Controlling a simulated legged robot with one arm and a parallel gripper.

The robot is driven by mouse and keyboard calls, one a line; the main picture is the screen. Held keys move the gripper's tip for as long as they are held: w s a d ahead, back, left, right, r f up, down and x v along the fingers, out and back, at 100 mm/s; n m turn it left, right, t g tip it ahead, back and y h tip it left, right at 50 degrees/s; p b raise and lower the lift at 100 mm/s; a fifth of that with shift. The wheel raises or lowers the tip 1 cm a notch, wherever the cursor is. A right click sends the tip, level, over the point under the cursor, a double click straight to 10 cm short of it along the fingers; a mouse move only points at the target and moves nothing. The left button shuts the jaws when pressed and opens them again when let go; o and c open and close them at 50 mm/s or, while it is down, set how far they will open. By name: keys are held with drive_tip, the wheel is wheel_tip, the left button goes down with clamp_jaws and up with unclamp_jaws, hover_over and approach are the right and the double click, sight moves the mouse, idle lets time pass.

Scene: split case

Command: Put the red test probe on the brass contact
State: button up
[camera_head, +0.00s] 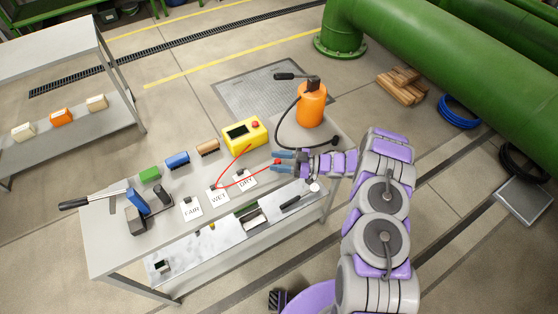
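My gripper (277,162) is over the right part of the grey workbench, its two blue-grey fingers pointing left and spaced apart. A small red piece, which looks like the red test probe (277,162), shows between the fingertips. I cannot tell whether the fingers press on it. A red lead (250,180) runs near the fingertips and links to the yellow meter box (245,134) behind. A pale metal strip (195,249) along the bench's front carries small parts, among them a tiny yellowish spot (212,226). I cannot tell whether this is the brass contact.
Cards reading FAIR (192,209), WET (218,198) and DRY (245,181) stand on the bench. Green (150,174), blue (177,160) and brown (208,147) blocks line the back. An orange tank (311,105) stands behind my gripper.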

drive_tip(key=shift+o, duration=0.2)
drive_tip(key=shift+f+b, duration=0.1)
drive_tip(key=shift+b, duration=0.2)
drive_tip(key=shift+f+b, duration=0.1)
drive_tip(key=shift+b, duration=0.25)
drive_tip(key=d+p, duration=0.4)
drive_tip(key=d, duration=1.3)
drive_tip(key=shift+d+r+p, duration=0.2)
drive_tip(key=shift+d+p, duration=0.05)
drive_tip(key=shift+p, duration=0.1)
